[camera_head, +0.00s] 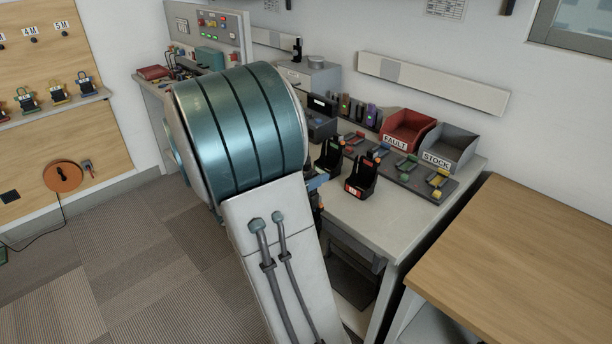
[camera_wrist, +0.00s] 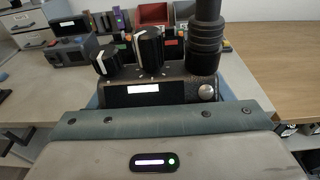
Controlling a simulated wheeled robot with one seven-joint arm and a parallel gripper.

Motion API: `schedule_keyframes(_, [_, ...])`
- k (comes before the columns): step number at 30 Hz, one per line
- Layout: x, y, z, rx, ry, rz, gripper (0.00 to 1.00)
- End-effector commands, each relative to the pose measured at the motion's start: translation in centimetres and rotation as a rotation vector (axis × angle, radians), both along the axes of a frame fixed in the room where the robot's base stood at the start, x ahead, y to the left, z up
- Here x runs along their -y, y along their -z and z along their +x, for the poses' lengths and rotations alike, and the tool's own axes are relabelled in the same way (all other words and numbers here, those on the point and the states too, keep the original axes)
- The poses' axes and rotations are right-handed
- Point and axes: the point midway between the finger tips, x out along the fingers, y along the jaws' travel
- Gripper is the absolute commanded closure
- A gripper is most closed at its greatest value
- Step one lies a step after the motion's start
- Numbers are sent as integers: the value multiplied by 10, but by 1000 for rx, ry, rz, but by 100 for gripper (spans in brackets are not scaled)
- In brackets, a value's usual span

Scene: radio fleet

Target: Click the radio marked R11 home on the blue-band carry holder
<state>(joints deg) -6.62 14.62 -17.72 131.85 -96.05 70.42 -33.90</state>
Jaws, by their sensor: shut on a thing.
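My gripper (camera_wrist: 160,118) is shut on a dark handheld radio (camera_wrist: 172,92), seen from its top end in the wrist view. The radio has two knobs with white marks, a thick black antenna (camera_wrist: 205,45) on the right, and a white label too washed out to read, so I cannot confirm R11. In the head view my arm covers the gripper and most of the radio. A small blue patch (camera_head: 317,182) shows beside my arm at the bench's front; I cannot tell whether it is the blue-band holder or something else.
Two black holders, one with a green mark (camera_head: 329,158) and one with a red mark (camera_head: 361,178), stand on the bench (camera_head: 385,225). Behind are a red FAULT bin (camera_head: 409,127), a grey STOCK bin (camera_head: 450,145) and a dark rack with coloured clips (camera_head: 418,178). A wooden table (camera_head: 530,260) stands right.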

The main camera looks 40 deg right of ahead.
Motion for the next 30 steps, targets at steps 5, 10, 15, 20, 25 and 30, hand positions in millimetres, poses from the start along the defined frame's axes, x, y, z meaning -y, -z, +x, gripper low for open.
schedule_keyframes(5, [3,-1,-3,1,17,-2,63])
schedule_keyframes(10, [3,-1,-3,1,16,-2,63])
schedule_keyframes(15, [0,-2,-3,1,15,1,63])
schedule_keyframes(20, [0,9,-4,1,15,1,63])
schedule_keyframes(25, [0,24,-3,0,15,1,63])
schedule_keyframes(30, [0,42,-3,0,15,1,63])
